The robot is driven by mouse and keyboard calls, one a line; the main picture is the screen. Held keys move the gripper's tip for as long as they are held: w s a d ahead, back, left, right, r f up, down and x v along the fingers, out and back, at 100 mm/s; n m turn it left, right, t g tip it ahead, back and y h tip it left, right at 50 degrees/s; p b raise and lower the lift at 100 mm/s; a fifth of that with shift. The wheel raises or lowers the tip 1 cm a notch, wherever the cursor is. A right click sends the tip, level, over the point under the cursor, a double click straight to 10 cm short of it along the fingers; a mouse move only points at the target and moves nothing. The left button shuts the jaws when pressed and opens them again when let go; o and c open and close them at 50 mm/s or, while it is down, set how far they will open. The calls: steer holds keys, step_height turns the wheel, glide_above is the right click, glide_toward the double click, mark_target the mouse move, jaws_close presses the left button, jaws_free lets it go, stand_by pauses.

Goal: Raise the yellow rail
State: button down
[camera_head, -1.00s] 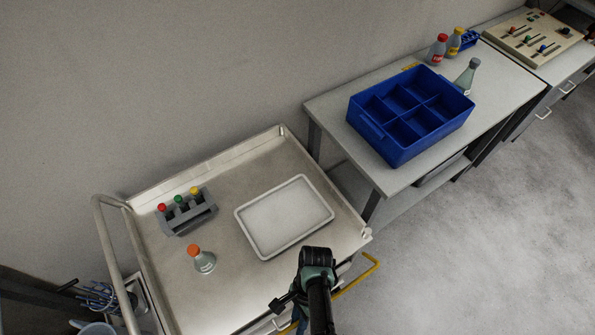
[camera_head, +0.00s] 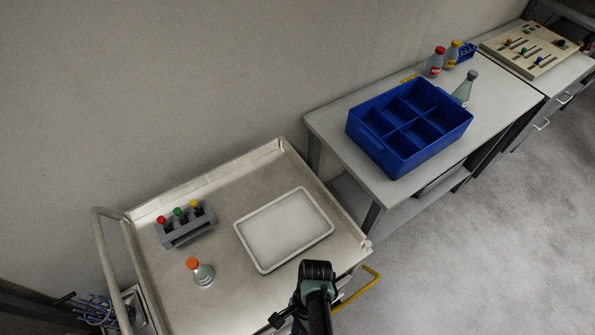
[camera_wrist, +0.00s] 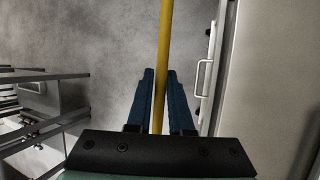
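The yellow rail (camera_head: 366,289) sticks out from the right side of the metal cart in the head view. It also runs as a straight yellow bar (camera_wrist: 165,45) down the wrist view. In the wrist view my gripper (camera_wrist: 160,75) has one blue finger on each side of the rail. The fingers are close together, with the rail filling the narrow gap at their tips, so the gripper looks shut on it. In the head view my dark arm end hides the fingers and part of the rail.
The metal cart (camera_head: 225,240) carries a white tray (camera_head: 283,262), a grey rack of bottles (camera_head: 186,229) and an orange-capped flask (camera_head: 202,274). A table (camera_head: 335,133) with a blue divided crate (camera_head: 410,157) stands behind to the right. The floor (camera_head: 480,250) at right is clear.

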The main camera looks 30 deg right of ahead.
steer(key=c, duration=1.1)
jaws_free()
steer(key=shift+s+a, duration=0.15)
steer(key=shift+s, duration=0.45)
steer(key=shift+o, duration=1.1)
steer(key=shift+s+r, duration=0.1)
steer(key=shift+r, duration=0.1)
steer(key=v, duration=1.3)
steer(key=shift+b, duration=0.3)
steer(key=shift+f, duration=0.1)
